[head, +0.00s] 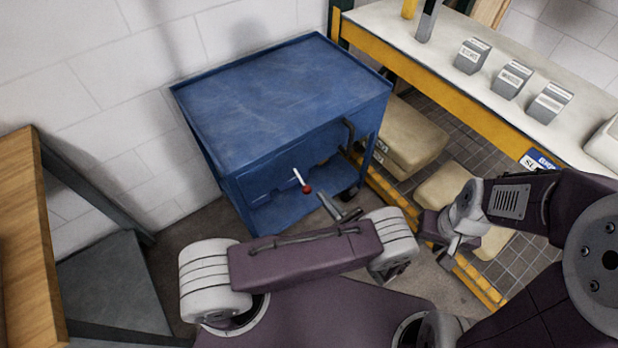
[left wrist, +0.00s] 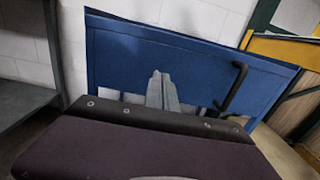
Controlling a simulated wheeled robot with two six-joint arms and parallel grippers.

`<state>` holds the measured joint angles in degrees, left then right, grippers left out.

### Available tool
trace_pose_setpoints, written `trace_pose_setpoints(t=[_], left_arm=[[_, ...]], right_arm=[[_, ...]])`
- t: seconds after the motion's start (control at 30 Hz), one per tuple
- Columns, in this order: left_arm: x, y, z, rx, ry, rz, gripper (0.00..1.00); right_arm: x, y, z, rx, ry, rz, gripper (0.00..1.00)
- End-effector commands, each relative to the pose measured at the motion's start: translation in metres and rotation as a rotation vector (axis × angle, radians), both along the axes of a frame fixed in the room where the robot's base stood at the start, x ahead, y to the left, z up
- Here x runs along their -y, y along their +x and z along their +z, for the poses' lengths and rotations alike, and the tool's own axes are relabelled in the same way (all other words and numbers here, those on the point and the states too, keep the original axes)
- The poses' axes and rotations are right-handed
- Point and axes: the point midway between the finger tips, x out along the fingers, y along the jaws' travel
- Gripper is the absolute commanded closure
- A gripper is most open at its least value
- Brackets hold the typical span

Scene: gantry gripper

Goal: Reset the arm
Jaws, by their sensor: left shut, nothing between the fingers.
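My left gripper (head: 328,202) is in front of the blue cart, with its grey fingers pointing towards it. In the left wrist view its fingers (left wrist: 162,82) lie together with nothing between them. My left arm (head: 305,252) is bent across the front of the cart. My right gripper (head: 447,256) hangs at the right, over the floor beside the yellow-framed bench. It is small and partly hidden by its own wrist, so its opening cannot be made out.
The blue cart (head: 285,100) has a bare top and a dark handle (head: 348,133). A white rod with a red ball (head: 303,182) shows at its front. A bench (head: 500,85) with grey boxes stands right, with beige sacks (head: 405,133) below. A wooden table (head: 22,230) stands left.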

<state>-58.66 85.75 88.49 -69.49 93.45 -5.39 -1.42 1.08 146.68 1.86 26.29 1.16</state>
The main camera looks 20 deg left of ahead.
Motion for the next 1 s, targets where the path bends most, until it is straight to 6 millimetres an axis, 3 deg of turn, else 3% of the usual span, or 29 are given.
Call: trace_pose_setpoints(t=[0.67,0.77,0.87,1.0], left_arm=[[-0.002,0.0,0.0,-0.003,-0.002,0.006,1.0],[-0.024,-0.005,-0.003,-0.031,-0.045,0.097,1.0],[-0.054,-0.015,0.01,-0.049,-0.197,0.292,1.0],[-0.094,-0.052,0.025,-0.036,-0.52,0.66,1.0]], right_arm=[[0.0,0.0,0.001,0.0,0.0,0.0,0.64],[0.0,0.0,0.002,0.0,0.0,0.0,0.64],[0.0,0.0,0.001,0.0,0.0,0.0,0.64],[0.0,0.0,0.001,0.0,0.0,0.0,0.64]])
